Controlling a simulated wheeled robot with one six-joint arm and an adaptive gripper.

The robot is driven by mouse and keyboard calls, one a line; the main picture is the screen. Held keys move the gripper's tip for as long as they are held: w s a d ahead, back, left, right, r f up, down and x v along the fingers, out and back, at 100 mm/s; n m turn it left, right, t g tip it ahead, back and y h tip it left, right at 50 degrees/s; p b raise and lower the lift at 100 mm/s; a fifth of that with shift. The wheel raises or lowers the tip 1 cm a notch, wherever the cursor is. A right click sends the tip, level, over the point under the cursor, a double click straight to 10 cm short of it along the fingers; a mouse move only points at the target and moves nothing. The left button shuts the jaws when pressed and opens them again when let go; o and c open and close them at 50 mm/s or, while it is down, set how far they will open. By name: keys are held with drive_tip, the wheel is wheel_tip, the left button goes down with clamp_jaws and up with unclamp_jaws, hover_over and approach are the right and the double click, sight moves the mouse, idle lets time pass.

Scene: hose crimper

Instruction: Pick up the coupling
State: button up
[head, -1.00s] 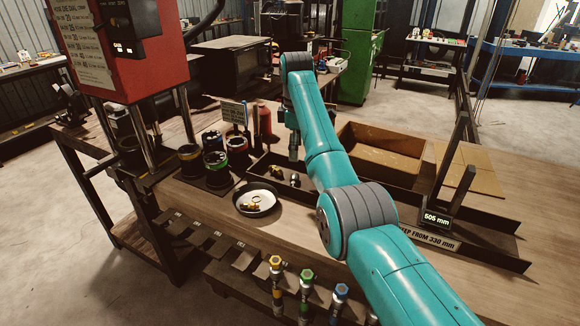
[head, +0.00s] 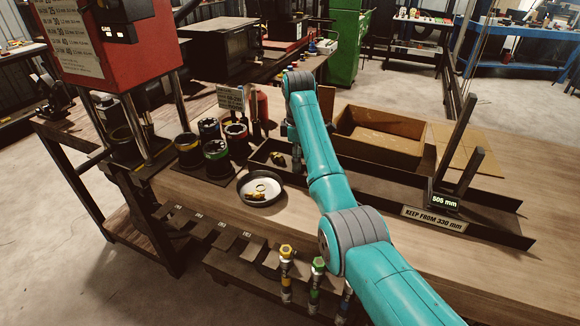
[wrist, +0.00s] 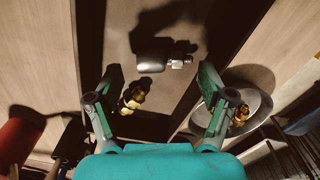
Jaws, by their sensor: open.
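My gripper (wrist: 158,80) is open and points down over the long dark tray (wrist: 118,50). In the wrist view a silver-and-grey coupling (wrist: 165,57) lies on the tray floor just beyond the fingertips. A brass coupling (wrist: 132,98) lies nearer, between the fingers and closer to the left one. Nothing is gripped. In the head view one coupling (head: 277,158) shows in the tray left of my gripper (head: 297,162); the other is hidden behind the gripper. I cannot tell the gripper's exact height above them.
A round dish (head: 262,189) with brass pieces (head: 256,195) stands in front of the tray. Several banded round pots (head: 216,156) stand left, beside the red crimper (head: 85,40). Upright posts (head: 455,150) rise at right.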

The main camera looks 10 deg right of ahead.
drive_tip(key=shift+d+f, duration=0.1)
drive_tip(key=shift+f, duration=0.7)
drive_tip(key=c, duration=1.2)
